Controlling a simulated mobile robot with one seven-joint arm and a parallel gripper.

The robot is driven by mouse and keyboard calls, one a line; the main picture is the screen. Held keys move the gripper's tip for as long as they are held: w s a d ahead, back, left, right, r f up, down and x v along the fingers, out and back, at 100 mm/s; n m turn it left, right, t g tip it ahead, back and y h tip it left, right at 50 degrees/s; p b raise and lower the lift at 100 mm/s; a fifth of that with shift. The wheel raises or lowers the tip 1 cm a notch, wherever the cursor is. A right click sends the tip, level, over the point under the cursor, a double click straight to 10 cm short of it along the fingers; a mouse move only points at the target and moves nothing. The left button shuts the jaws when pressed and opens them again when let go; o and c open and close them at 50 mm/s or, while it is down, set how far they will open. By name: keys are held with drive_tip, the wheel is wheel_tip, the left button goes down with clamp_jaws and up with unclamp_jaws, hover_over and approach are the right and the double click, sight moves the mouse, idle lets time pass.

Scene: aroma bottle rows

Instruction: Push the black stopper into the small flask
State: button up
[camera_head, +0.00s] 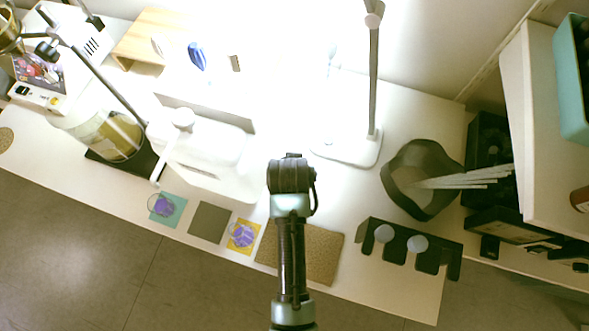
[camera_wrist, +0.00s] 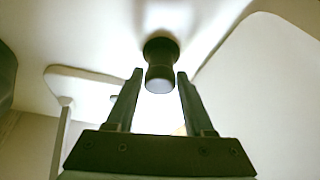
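A dark, spool-shaped piece, which looks like the black stopper (camera_wrist: 161,66), shows in the wrist view between and beyond my fingertips. My gripper (camera_wrist: 160,76) is open, with a narrow gap on each side of it. In the head view my arm hides the fingers and the stopper. Two small clear vessels with purple contents, likely flasks, stand at the table's front: one flask (camera_head: 242,235) on a yellow mat and another flask (camera_head: 162,206) on a teal mat. I cannot tell which is the small flask. Both are left of my arm.
A lamp base (camera_head: 345,147) and a dark bowl (camera_head: 422,165) stand to the right. A black rack (camera_head: 410,252) with round-topped pieces sits at the front right. A brown mat (camera_head: 318,252) lies partly under my arm.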

clamp_jaws()
